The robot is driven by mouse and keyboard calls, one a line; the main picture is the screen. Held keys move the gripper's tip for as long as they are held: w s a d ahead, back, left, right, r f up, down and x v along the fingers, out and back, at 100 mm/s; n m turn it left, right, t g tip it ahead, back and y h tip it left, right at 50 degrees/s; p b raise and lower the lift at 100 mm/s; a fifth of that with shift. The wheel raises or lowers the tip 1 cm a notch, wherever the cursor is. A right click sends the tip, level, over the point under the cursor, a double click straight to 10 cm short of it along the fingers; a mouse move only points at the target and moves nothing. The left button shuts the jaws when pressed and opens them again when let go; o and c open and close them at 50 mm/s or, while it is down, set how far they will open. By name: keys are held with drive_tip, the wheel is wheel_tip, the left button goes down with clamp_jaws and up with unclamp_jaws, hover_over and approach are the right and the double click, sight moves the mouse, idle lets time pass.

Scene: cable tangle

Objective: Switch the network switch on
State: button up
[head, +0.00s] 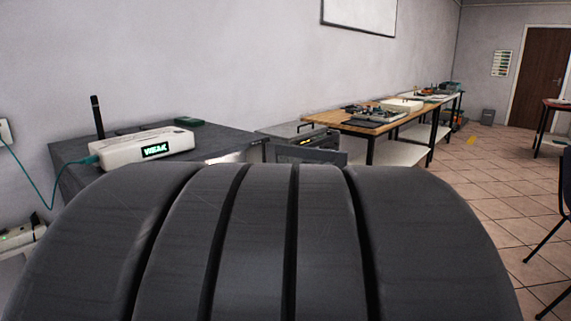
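My gripper is not in view. A white box (142,148) with a black antenna (97,117) and a lit green display, which seems to read "WEAK", sits on a dark table at the left. A green cable (38,190) runs from its left end up to a wall socket (5,131). A pale device (18,236) is cut off at the lower left edge, below the cable. I cannot tell for sure which thing is the network switch, and no power switch can be made out.
The dark table (78,180) stands against the wall. A grey cabinet (300,140) and wooden benches (345,125) with equipment extend behind it. Tiled floor (480,200) is open at the right, with a chair (555,230) at the edge. My own dark ridged body fills the foreground.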

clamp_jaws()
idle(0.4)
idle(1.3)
